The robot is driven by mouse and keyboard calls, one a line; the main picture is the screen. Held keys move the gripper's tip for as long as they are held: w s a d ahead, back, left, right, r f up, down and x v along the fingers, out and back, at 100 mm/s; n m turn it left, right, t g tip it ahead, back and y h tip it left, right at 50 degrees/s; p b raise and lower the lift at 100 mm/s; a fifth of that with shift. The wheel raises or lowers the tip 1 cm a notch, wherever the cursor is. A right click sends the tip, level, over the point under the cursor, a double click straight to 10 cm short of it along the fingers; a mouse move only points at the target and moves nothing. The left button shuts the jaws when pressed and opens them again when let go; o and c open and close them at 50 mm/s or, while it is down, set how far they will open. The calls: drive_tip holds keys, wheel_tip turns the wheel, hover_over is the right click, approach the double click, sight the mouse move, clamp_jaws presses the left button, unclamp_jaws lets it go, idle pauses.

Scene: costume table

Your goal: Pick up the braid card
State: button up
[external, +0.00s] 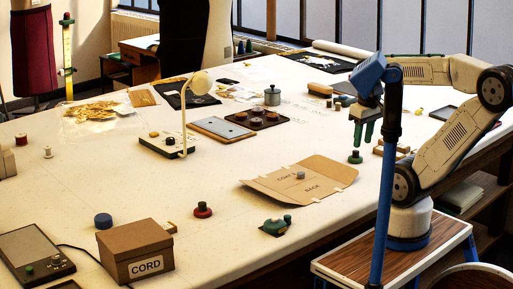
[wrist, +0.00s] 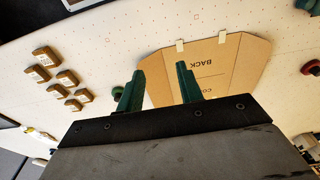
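My gripper (external: 363,134) hangs over the right part of the table with its green fingers pointing down. The wrist view shows the two fingers (wrist: 160,70) apart with nothing between them. I cannot tell for certain which object is the braid card. A flat gold-brown card (external: 143,98) lies beside the gold heap at the far left, but its face is too small to read. Several small wooden blocks (wrist: 67,78) with pale labels lie left of the fingers in the wrist view.
A cardboard pattern marked BACK (external: 318,184) lies left of and below my gripper; it also shows in the wrist view (wrist: 228,72). A small green object (external: 355,157) stands below the fingers. A lamp (external: 185,125) and CORD box (external: 136,248) stand left.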

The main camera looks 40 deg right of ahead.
drive_tip(key=shift+o, duration=0.3)
drive_tip(key=o, duration=0.7)
drive_tip(key=shift+o, duration=0.2)
